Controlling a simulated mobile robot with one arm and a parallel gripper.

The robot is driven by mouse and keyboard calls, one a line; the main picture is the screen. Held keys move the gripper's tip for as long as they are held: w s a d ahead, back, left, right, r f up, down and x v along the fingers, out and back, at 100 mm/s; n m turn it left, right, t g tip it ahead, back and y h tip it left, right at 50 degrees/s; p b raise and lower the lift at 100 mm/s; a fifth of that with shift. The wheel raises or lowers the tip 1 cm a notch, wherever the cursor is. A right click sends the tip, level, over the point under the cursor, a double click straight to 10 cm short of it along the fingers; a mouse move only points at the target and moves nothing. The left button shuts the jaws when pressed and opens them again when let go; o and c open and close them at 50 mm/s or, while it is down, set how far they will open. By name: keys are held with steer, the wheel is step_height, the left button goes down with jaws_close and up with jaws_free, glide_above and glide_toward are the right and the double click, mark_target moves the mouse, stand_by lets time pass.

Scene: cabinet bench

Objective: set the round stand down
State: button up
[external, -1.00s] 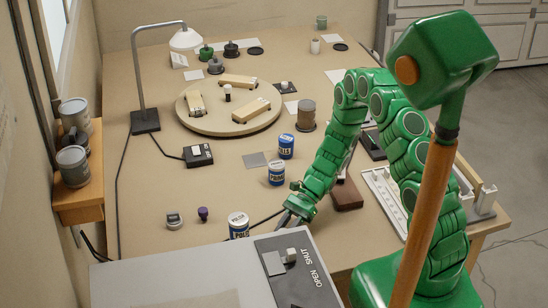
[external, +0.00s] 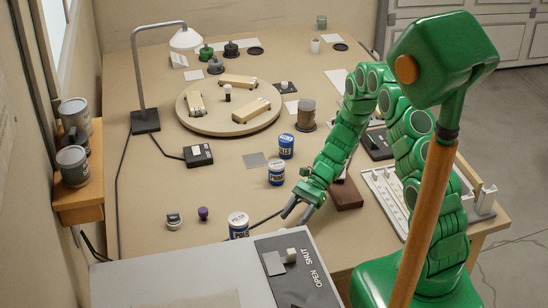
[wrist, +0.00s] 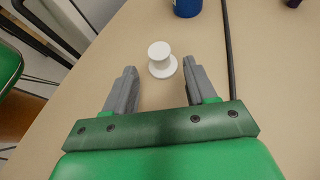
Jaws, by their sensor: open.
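The round stand (wrist: 162,68) is a small white spool shape with a wide base and a smaller round top. In the wrist view it stands upright on the bare tan table. My gripper (wrist: 159,72) is open, with one grey finger to each side and the stand just beyond the fingertips, touching neither. In the external view my gripper (external: 297,212) hangs above the front edge of the table, fingers pointing down and apart. I cannot make out the stand there; the grey panel box in front seems to hide it.
A blue-and-white tin (external: 238,225) stands left of my gripper, with a dark cable running nearby. A dark brown block (external: 346,194) lies to the right. The grey panel box (external: 215,265) with a switch fills the front. A turntable (external: 228,120) with wooden blocks stands farther back.

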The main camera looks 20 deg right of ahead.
steer(key=v, duration=0.6)
steer(key=shift+w+d+r, duration=0.2)
steer(key=shift+w+d, duration=0.05)
steer(key=s+d+r+n+t+h, duration=0.1)
steer(key=s+d+r+n+h, duration=0.3)
steer(key=s+d+r, duration=0.55)
steer(key=s+d+r+n+t+h, duration=0.1)
steer(key=s+d+r+n+h, duration=0.35)
steer(key=r, duration=0.95)
steer(key=s+d+r+n+t+h, duration=0.1)
steer(key=s+d+r, duration=0.1)
steer(key=s, duration=0.4)
steer(key=s+d+r+n+t, duration=0.1)
steer(key=s+d+r+t, duration=0.1)
steer(key=s, duration=0.4)
steer(key=shift+s+d+r+n+h, duration=0.15)
steer(key=shift+s+d+n+h, duration=0.2)
steer(key=shift+d, duration=0.55)
